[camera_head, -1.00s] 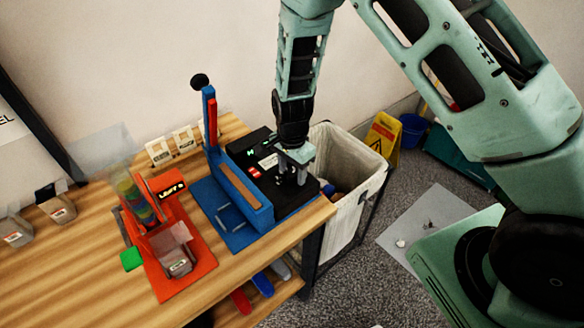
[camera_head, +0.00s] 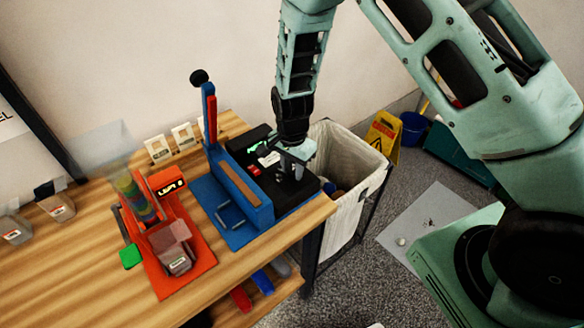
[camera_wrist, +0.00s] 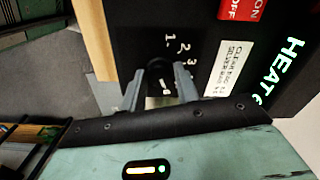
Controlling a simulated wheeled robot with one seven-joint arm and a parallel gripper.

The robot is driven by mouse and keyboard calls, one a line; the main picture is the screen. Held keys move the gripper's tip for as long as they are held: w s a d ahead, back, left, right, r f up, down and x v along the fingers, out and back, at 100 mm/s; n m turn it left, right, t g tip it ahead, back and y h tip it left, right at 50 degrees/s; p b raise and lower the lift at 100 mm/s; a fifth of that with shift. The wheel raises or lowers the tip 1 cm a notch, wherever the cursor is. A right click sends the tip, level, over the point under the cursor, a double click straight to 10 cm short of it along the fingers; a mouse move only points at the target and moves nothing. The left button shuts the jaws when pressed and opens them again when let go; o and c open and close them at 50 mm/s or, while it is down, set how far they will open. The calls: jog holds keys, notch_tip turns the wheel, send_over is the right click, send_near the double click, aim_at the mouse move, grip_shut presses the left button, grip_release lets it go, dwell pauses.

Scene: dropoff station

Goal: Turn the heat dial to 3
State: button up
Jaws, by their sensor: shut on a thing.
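The heat dial (camera_wrist: 158,78) is a dark round knob on the black panel of a machine. It sits between the fingertips of my gripper (camera_wrist: 160,85), which is shut on it. A small white mark shows on the knob; its exact pointing direction is hard to tell. In the head view my gripper (camera_head: 291,174) is over the black machine (camera_head: 306,188) and hides the dial.
The machine has a blue base with an upright lever (camera_head: 211,125) beside my gripper. An orange device (camera_head: 188,225) stands to the left on the wooden table (camera_head: 80,255). A white-lined bin (camera_head: 345,215) stands just past the table's right edge. A red on/off switch (camera_wrist: 240,8) is near the display.

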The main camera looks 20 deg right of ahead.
jog(key=n+b, duration=0.1)
jog(key=n, duration=0.3)
jog(key=n+b, duration=0.1)
jog(key=n, duration=0.3)
jog(key=shift+b, duration=0.3)
jog(key=n+b, duration=0.1)
jog(key=n, duration=0.3)
jog(key=shift+n+b, duration=0.3)
jog(key=shift+n, duration=1.9)
jog(key=o, duration=1)
jog(key=shift+c, duration=0.2)
jog(key=shift+r, duration=0.15)
